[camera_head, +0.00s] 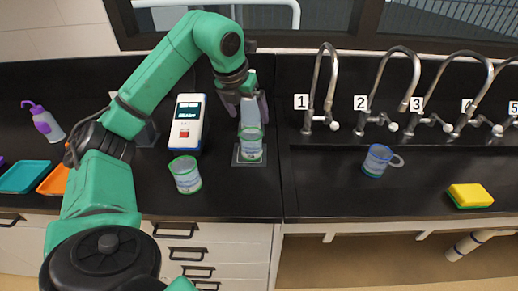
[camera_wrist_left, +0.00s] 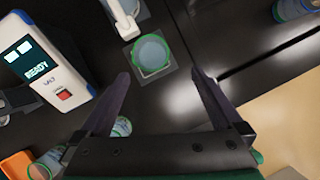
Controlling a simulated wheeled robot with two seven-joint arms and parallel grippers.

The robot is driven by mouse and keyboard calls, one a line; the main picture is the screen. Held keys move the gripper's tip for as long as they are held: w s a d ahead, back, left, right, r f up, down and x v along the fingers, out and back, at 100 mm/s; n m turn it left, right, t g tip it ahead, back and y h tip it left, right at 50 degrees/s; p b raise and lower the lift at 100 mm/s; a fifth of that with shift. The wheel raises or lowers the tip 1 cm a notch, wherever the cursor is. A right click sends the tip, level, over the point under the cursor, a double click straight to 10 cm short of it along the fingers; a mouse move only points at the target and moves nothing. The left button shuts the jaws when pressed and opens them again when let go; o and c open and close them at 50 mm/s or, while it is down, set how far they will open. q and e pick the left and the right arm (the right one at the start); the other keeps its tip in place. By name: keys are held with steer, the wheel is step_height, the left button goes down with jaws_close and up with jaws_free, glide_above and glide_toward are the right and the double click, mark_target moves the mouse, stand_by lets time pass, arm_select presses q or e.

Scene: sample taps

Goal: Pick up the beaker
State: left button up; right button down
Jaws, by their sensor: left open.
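A clear beaker with a green rim (camera_head: 251,150) stands upright on a small square plate (camera_head: 237,160) on the black counter, left of the seam. It also shows in the left wrist view (camera_wrist_left: 151,54), just past the fingertips and between their lines. My left gripper (camera_head: 248,112) is open and empty, with its fingers pointing down just over this beaker. A second green-rimmed beaker (camera_head: 185,175) stands on the counter to the front left. In the left wrist view, one beaker (camera_wrist_left: 122,127) is partly hidden by my gripper. Another (camera_wrist_left: 45,165) is at the lower left. My right gripper is not in view.
A white and blue meter (camera_head: 187,122) reading READY stands left of the plate. A blue-rimmed cup with a handle (camera_head: 376,160) and a yellow sponge (camera_head: 470,196) are at the right. Numbered taps (camera_head: 320,90) line the back. Trays (camera_head: 25,177) and a purple bottle (camera_head: 45,122) are left.

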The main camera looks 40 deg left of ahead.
mark_target(252, 144)
arm_select(q)
steer(key=shift+y, duration=0.3)
steer(key=p+x, duration=0.1)
steer(key=x, duration=0.3)
steer(key=p+x, duration=0.1)
steer(key=x, duration=0.4)
steer(key=s+a+p+x, duration=0.1)
steer(key=x, duration=0.4)
steer(key=shift+f, duration=0.1)
steer(key=shift+s, duration=0.1)
steer(key=c, duration=1.3)
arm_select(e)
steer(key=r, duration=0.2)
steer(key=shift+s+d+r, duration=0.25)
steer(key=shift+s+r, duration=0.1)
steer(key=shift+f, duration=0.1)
